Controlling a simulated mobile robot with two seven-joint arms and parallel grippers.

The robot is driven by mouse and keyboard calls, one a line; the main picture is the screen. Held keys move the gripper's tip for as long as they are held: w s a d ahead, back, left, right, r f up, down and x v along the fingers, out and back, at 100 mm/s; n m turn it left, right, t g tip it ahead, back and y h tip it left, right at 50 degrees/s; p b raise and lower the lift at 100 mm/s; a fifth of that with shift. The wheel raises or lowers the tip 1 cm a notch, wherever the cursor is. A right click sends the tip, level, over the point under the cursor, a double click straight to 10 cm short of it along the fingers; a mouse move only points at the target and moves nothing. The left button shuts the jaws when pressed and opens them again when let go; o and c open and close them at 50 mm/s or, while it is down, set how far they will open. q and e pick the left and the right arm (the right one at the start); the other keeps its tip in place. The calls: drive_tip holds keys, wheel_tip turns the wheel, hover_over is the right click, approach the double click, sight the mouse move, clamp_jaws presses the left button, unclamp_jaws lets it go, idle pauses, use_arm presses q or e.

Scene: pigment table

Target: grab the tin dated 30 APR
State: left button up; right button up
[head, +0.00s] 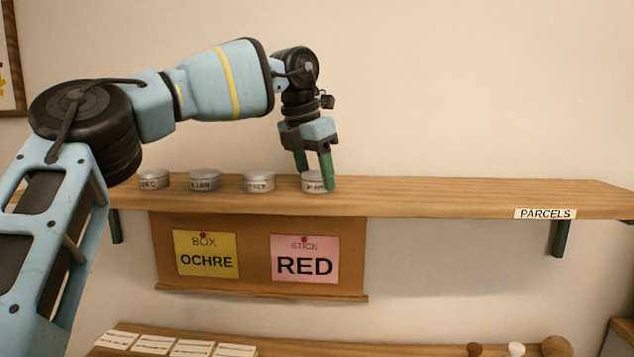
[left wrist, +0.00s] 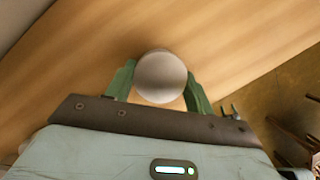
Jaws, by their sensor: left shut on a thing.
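Several silver tins with white date labels stand in a row on the wooden shelf. The rightmost tin (head: 312,184) has a label partly covered by a finger; it seems to read "30 APR". My left gripper (head: 313,186) reaches down from above and is shut on this tin, with its green fingers on either side. In the left wrist view the tin's round lid (left wrist: 161,77) sits between the two fingers. The tin appears to be at shelf level. To its left are a tin reading about "FEB" (head: 258,182), a tin reading about "JAN" (head: 204,181) and one with an unclear label (head: 153,181). My right gripper is not in view.
The shelf (head: 430,197) is bare to the right, up to a "PARCELS" label (head: 545,213). Below hangs a board with a yellow "BOX OCHRE" note (head: 206,255) and a pink "STICK RED" note (head: 304,259). White cards (head: 194,348) lie on a lower surface.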

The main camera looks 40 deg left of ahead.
sight(316, 174)
use_arm(q)
drive_tip(key=shift+r, duration=0.2)
drive_tip(key=shift+r, duration=1.5)
drive_tip(key=shift+s+d+r+b, duration=0.1)
drive_tip(key=shift+d+b, duration=0.1)
drive_tip(key=shift+b, duration=0.15)
drive_tip(key=s+d+r+b, duration=0.1)
drive_tip(key=s+d+b, duration=0.2)
drive_tip(key=s+d, duration=0.6)
drive_tip(key=shift+d+r, duration=0.25)
drive_tip(key=shift+d, duration=1.65)
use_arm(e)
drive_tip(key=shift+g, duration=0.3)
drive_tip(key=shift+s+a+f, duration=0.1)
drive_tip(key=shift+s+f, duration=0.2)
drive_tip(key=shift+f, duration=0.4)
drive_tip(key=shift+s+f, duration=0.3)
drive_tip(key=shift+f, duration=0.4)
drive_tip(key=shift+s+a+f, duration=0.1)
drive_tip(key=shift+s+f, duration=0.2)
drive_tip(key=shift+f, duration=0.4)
